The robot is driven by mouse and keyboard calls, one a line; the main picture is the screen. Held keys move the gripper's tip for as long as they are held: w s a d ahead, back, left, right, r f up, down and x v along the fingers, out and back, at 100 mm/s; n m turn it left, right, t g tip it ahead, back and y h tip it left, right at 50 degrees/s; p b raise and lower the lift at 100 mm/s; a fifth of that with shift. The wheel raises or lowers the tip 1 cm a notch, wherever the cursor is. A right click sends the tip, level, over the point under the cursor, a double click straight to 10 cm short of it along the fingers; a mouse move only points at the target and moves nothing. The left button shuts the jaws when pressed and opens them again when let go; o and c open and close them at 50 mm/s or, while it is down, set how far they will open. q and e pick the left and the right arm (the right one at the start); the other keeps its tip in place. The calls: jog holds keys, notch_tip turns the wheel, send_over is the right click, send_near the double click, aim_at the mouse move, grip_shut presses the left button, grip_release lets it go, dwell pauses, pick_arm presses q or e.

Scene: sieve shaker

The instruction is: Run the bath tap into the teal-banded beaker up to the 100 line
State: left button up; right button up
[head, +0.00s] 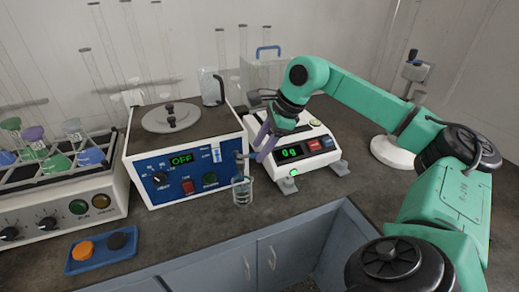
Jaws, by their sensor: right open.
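The teal-banded beaker (242,191) stands upright on the dark bench, in front of the bath's right front corner. I cannot make out its lines or any water in it. The bath (168,189) is a white box with a blue front panel, a display reading OFF, knobs and a red switch. Its tap (242,156) sticks out at the right end of the panel, above the beaker. My right gripper (258,150) is open, pointing down beside the tap and above and right of the beaker. I cannot tell whether it touches the tap. My left gripper is not in view.
A scale (308,154) reading 0 g stands close right of my right gripper. A rack (62,165) of coloured flasks on a control box is at the left. A blue tray (101,249) with orange and black discs lies at front left. Bare bench lies before the bath.

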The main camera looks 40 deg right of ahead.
jog(key=shift+w+f, duration=0.2)
jog(key=shift+f, duration=0.3)
grip_shut()
jog(key=shift+r, duration=0.1)
dwell(1.0)
